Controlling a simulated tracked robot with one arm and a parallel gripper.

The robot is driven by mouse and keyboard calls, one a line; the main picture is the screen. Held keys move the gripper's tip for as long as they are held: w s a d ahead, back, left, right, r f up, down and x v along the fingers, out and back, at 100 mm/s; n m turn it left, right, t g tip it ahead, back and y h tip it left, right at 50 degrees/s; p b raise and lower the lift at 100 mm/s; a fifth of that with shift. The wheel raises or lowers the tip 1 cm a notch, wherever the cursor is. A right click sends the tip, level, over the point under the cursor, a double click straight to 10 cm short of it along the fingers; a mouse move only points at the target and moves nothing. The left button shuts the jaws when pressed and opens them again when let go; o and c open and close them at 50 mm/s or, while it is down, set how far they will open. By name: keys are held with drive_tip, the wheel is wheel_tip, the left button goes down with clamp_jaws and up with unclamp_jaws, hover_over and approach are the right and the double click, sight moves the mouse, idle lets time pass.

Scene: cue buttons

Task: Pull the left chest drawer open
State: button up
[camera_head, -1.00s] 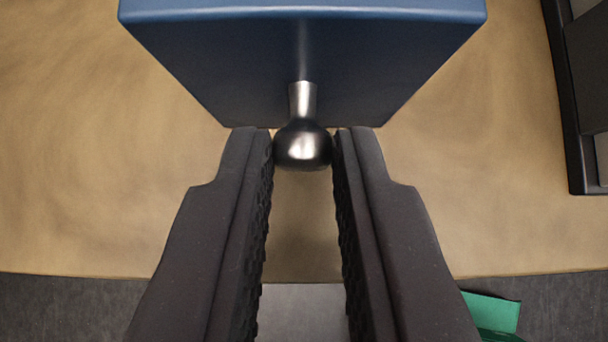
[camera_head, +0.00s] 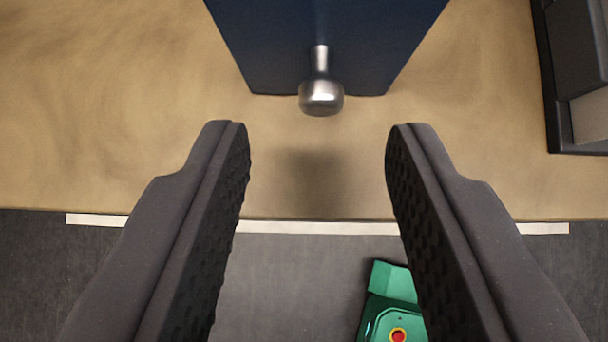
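The blue drawer front (camera_head: 290,45) shows at the top centre, cut off by the top edge of the picture. Its metal knob (camera_head: 321,97) sticks out toward me on a short stem. My gripper (camera_head: 318,130) is open wide and empty. Its fingertips lie nearer to me than the knob, one to each side, with a clear gap and no contact. How far the drawer stands out of its chest cannot be told, as the chest is not clearly in view.
A tan surface (camera_head: 110,110) lies below, ending at a front edge with a pale strip (camera_head: 310,227). A dark-framed object (camera_head: 580,70) stands at the right. Beyond the edge is grey floor with a green device (camera_head: 390,305) bearing a red button.

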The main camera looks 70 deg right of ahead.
drive_tip(key=v, duration=1)
drive_tip(key=shift+a+r+p, duration=0.15)
drive_tip(key=shift+a+p, duration=0.1)
drive_tip(key=shift+p, duration=0.15)
drive_tip(key=shift+w, duration=0.1)
